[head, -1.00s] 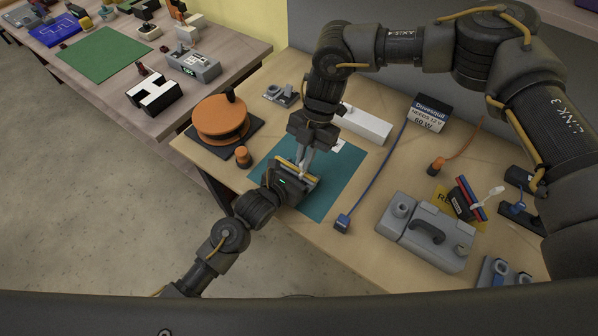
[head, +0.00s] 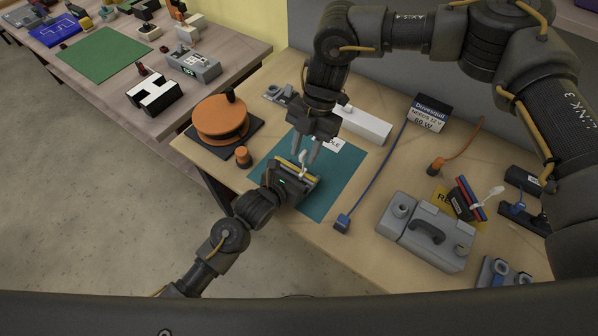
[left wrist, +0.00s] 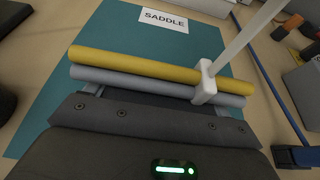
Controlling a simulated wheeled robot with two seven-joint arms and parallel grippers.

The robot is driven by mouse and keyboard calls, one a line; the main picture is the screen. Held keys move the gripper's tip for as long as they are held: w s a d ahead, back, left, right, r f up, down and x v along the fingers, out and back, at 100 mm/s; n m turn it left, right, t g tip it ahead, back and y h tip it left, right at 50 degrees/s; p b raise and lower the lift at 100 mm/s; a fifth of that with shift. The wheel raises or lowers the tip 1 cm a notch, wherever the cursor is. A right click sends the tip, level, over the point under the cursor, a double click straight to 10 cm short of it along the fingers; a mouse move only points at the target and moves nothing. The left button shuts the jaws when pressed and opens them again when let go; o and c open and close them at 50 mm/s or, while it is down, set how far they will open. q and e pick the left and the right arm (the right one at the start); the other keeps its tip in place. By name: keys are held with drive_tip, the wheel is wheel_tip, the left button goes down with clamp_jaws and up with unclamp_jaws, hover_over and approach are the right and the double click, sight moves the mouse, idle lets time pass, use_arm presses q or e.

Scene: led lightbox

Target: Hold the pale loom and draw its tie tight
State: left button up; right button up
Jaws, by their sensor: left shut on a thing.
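The pale loom, a yellow and a light grey strand side by side, lies across my left gripper in the left wrist view (left wrist: 150,68). A white tie (left wrist: 205,85) goes around both strands right of the middle, its tail running up and out of the picture. My left gripper (head: 291,178) is shut on the loom over the teal mat (head: 335,185); its jaws are mostly hidden in the head view. My right gripper (head: 309,150) is above the loom, fingers apart, close to the tie's upright tail (head: 303,158). I see nothing held in it.
A card reading SADDLE (left wrist: 165,20) lies on the mat. An orange spool (head: 220,120) stands left, a white bar (head: 365,126) behind. A blue cable (head: 375,170), a grey fixture (head: 425,232) and a red-blue loom (head: 470,198) are at right.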

drive_tip(key=v, duration=1.2)
idle(0.8)
drive_tip(key=shift+s, duration=0.1)
idle(0.5)
use_arm(q)
drive_tip(key=o, duration=1)
drive_tip(key=v, duration=1.1)
drive_tip(key=shift+a+f, duration=0.1)
drive_tip(key=shift+f, duration=0.05)
drive_tip(key=shift+s+a+r, duration=0.25)
drive_tip(key=shift+s, duration=0.15)
drive_tip(key=shift+d, duration=0.1)
